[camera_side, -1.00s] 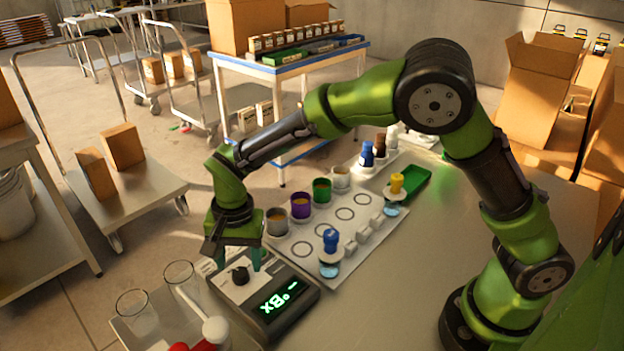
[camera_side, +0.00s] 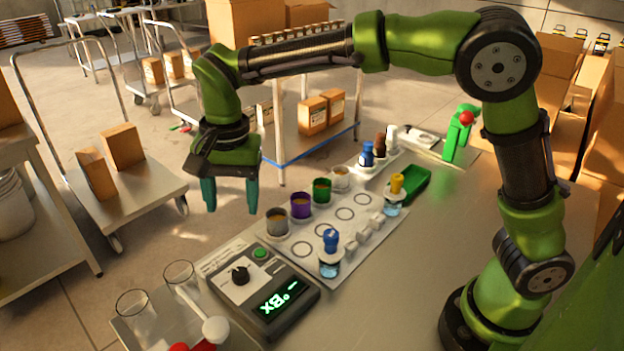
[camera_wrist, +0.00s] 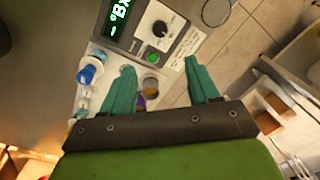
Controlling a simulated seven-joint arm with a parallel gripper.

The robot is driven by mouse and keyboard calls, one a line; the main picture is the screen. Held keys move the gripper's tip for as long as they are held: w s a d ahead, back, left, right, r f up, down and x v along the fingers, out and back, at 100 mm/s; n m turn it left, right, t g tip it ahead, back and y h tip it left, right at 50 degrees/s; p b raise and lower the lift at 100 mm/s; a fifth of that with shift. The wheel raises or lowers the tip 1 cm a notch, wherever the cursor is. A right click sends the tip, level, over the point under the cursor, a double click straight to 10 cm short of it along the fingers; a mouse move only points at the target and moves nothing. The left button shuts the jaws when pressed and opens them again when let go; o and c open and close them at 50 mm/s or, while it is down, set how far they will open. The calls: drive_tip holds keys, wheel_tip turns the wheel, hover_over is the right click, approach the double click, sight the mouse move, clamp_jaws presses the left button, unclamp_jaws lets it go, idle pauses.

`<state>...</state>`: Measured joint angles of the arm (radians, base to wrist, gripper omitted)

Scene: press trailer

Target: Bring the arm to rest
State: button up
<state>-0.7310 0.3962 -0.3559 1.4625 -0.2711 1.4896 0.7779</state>
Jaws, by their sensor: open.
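My gripper (camera_side: 230,195) is open and empty, raised in the air above the far left end of the work table. Its two teal fingers point down and stand well apart; they also show in the wrist view (camera_wrist: 163,78). Below and in front of it is a dark meter (camera_side: 265,288) with a black knob, a green button and a lit green display reading "°Bx". The meter also shows in the wrist view (camera_wrist: 150,28). The fingers touch nothing.
A white mat (camera_side: 318,238) holds several coloured cups. A blue-capped bottle (camera_side: 330,255) and a yellow-capped bottle (camera_side: 395,195) stand on it. Glass beakers (camera_side: 136,308) stand left of the meter. A green tray (camera_side: 412,184) lies farther back. The table's right side is clear.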

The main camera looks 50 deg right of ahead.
drive_tip(key=s+d+r+n+t, duration=0.2)
drive_tip(key=s+d+n+t, duration=0.1)
drive_tip(key=s+d, duration=0.5)
drive_tip(key=s+d+r+n+t+y, duration=0.1)
drive_tip(key=s+d+n+t, duration=0.1)
drive_tip(key=s+d, duration=0.7)
drive_tip(key=shift+d+r+n+t+y, duration=0.3)
drive_tip(key=shift+r+n+t, duration=0.1)
drive_tip(key=shift+t, duration=0.5)
